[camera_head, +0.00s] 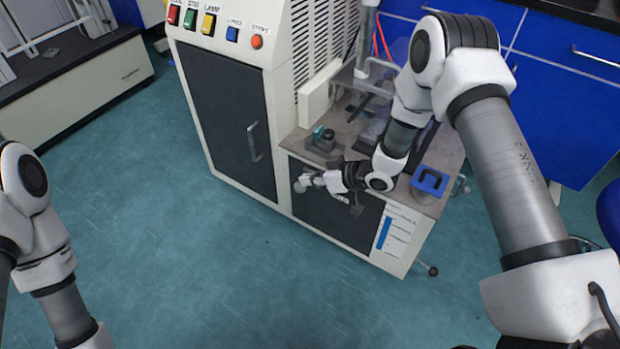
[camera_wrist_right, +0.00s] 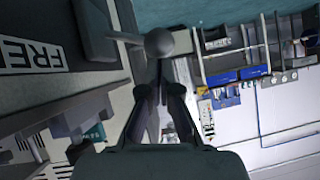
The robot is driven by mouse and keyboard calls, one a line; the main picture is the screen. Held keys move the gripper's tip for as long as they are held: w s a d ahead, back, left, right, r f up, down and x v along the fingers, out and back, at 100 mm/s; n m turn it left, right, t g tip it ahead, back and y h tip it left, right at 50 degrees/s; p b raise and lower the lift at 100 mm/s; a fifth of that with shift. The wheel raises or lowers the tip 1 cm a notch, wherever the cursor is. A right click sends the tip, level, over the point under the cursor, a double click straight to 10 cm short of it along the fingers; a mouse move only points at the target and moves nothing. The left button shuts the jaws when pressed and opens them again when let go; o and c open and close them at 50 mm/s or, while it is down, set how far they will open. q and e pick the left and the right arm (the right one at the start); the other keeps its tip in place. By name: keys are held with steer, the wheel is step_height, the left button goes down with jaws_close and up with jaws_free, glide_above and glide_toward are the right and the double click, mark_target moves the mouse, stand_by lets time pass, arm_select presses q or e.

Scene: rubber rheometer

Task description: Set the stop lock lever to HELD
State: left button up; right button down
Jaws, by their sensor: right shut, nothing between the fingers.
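The stop lock lever shows in the right wrist view as a grey ball knob (camera_wrist_right: 160,43) on a short light rod that runs left to a dark grey block (camera_wrist_right: 95,30). A white label (camera_wrist_right: 32,56) reading "FRE", cut off by the frame edge, lies left of it. My right gripper (camera_wrist_right: 160,90) is shut and empty, its fingertips close below the knob; I cannot tell whether they touch it. In the head view my right gripper (camera_head: 312,181) is at the front of the machine's low bench, where the lever is hard to make out. My left gripper is out of view.
The machine cabinet (camera_head: 228,120) stands left of the bench, with coloured buttons (camera_head: 209,24) on top. The floor (camera_head: 200,260) in front is clear.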

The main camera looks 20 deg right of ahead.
mark_target(300, 191)
steer(key=shift+s+a+f+n+h, duration=0.25)
steer(key=shift+a+n+h, duration=0.05)
stand_by(0.4)
steer(key=shift+s+a+f+n+t+h, duration=0.3)
steer(key=shift+f+n+t+h, duration=0.1)
steer(key=shift+f+n, duration=0.1)
steer(key=shift+s+a+f+n+t+h, duration=0.2)
steer(key=shift+a+f+n+t+h, duration=0.1)
steer(key=shift+f+n+t+h, duration=0.15)
steer(key=shift+s+a+f+n+t+h+b, duration=0.15)
steer(key=shift+f+n+t+h, duration=0.25)
steer(key=shift+f, duration=0.25)
steer(key=shift+s+a+f+n+t+h+b, duration=0.1)
steer(key=shift+f+n+t+h, duration=0.25)
steer(key=shift+f, duration=0.35)
steer(key=shift+s+a+f+n+t+h+b, duration=0.15)
steer(key=shift+f+n+t+h, duration=0.2)
steer(key=shift+f, duration=0.3)
steer(key=shift+w, duration=0.1)
